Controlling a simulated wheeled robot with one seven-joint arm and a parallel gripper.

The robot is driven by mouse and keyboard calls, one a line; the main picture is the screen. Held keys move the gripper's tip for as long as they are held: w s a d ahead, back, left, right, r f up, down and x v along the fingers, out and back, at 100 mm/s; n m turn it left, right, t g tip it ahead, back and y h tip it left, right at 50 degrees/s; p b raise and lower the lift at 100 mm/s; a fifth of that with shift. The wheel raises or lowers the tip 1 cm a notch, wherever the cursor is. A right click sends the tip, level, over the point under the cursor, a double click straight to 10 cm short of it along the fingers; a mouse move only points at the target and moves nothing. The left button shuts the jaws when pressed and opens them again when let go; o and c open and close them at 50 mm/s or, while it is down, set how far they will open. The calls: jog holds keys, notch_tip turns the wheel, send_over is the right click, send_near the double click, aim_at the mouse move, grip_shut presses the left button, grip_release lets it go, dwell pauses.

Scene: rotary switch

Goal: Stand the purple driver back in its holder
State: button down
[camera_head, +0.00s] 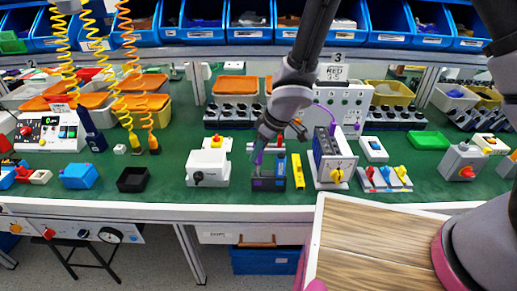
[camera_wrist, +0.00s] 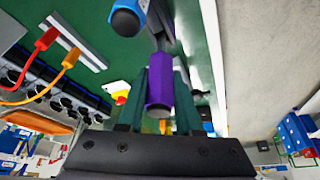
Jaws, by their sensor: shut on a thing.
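The purple driver (camera_wrist: 160,88) is between the fingers of my gripper (camera_wrist: 160,100) in the wrist view, its dark end cap toward the camera. In the head view my gripper (camera_head: 262,143) points down above the dark holder (camera_head: 268,184), and a little of the purple driver (camera_head: 258,158) shows below it. A blue handle with a black end (camera_wrist: 127,20) is close by in the wrist view. The driver's tip is hidden, so I cannot tell whether it is inside the holder.
A white box with a black knob (camera_head: 208,168) stands left of the holder. A yellow upright piece (camera_head: 298,171) and a white-fronted unit with a yellow knob (camera_head: 334,172) stand close on its right. Some green bench top (camera_head: 240,198) is clear in front.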

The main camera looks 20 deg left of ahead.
aim_at(259, 163)
jog(key=shift+f, duration=1.15)
jog(key=shift+f, duration=0.1)
jog(key=shift+f, duration=1.15)
jog(key=c, duration=0.5)
grip_release()
jog(key=v, duration=1)
jog(key=shift+r, duration=0.4)
jog(key=shift+d, duration=0.2)
